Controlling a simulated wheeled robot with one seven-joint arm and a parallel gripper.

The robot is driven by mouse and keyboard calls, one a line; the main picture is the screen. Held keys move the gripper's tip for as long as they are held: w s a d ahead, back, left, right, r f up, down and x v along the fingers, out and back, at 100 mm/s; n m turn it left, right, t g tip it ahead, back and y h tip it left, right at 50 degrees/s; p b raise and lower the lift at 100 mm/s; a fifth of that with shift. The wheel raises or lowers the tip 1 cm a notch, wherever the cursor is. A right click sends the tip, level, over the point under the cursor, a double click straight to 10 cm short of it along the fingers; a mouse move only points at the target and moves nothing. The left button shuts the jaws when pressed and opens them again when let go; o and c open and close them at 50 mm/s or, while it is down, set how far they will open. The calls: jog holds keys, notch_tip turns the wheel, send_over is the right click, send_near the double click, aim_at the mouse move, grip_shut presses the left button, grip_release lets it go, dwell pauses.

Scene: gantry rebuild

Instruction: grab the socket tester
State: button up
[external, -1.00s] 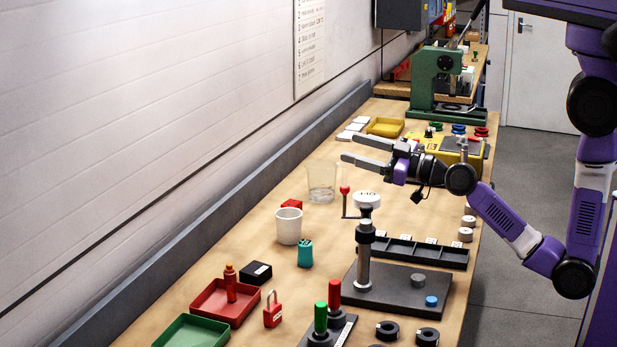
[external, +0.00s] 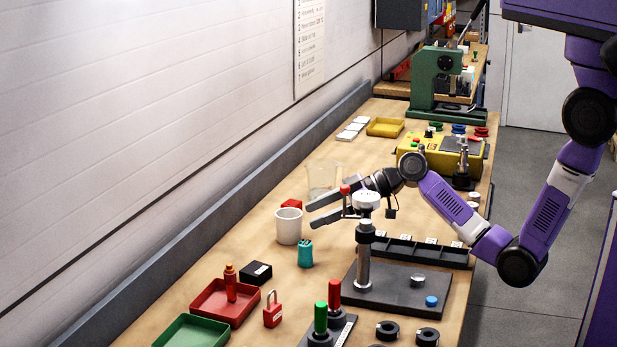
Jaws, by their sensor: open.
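A small teal block with dark prongs on top (external: 305,253), which looks like the socket tester, stands upright on the bench in front of the white cup. My gripper (external: 312,215) is open and empty. Its two fingers point left, with their tips just right of the cup's rim in the picture and above the teal block, apart from it. The crank post with its white round top hides part of my gripper's near side.
A white cup (external: 289,226) and a clear beaker (external: 321,178) stand close to my fingers. A crank post (external: 363,255) rises from a black plate on the right. A black box (external: 256,272), red tray (external: 207,300) and red padlock (external: 272,311) lie nearer the camera.

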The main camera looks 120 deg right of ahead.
aim_at(299, 250)
jog(key=a+f+y, duration=0.1)
jog(key=a, duration=0.1)
jog(key=w+a+n+y, duration=0.1)
jog(key=a+y, duration=0.1)
jog(key=w+a+f+n+y, duration=0.1)
jog(key=shift+w+a+f+y, duration=0.1)
jog(key=shift+a+f+y, duration=0.2)
jog(key=shift+a, duration=0.1)
jog(key=shift+p+x, duration=0.8)
jog(key=shift+x, duration=2.95)
jog(key=shift+d, duration=0.1)
jog(key=shift+r, duration=0.1)
grip_shut()
